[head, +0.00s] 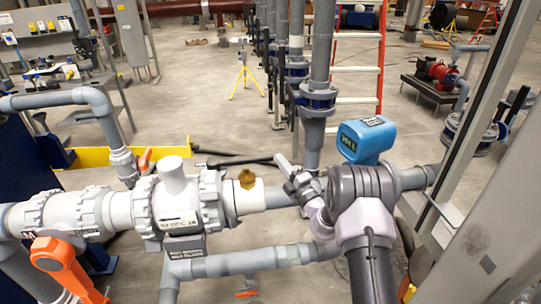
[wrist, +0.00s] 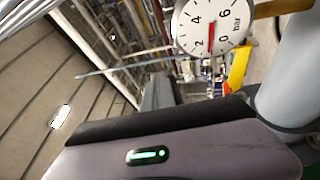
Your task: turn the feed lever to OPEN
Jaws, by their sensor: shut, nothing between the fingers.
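A large orange lever (head: 68,268) is on the pale valve at the lower left of the head view, slanting down to the right. A smaller orange handle (head: 145,160) shows above the pipe behind it. No readable label tells which is the feed lever. My gripper (head: 284,166) is shut and empty, just above the grey pipe right of the white fitting, well right of the large orange lever.
A pressure gauge (wrist: 211,26) in bar is close by at the top of the wrist view. A blue meter (head: 366,139) stands behind my arm. The pale pipe assembly (head: 175,210) crosses the foreground. A metal post (head: 480,240) stands at right. Open floor lies beyond.

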